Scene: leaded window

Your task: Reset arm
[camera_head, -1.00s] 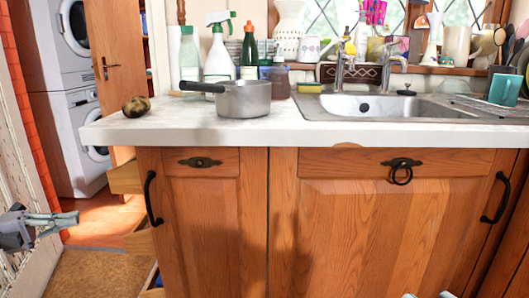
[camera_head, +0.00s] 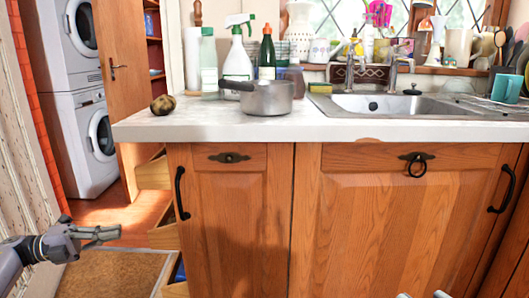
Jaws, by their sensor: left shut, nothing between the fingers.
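My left gripper (camera_head: 112,234) is in the lower left of the head view, its arm coming in from the left edge. It points right, with its fingers together and nothing between them. It appears in front of the floor and mat, left of the wooden cabinet (camera_head: 240,215), and touches nothing that I can see. Two small grey tips, probably of my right gripper (camera_head: 422,295), just show at the bottom edge. The rest of it is out of frame.
Partly open drawers (camera_head: 153,174) stick out at the cabinet's left side. The worktop (camera_head: 220,130) holds a saucepan (camera_head: 266,98), a brown potato-like object (camera_head: 162,105), bottles and a sink (camera_head: 410,105). Stacked white machines (camera_head: 85,145) stand behind. A brown mat (camera_head: 110,275) covers the floor.

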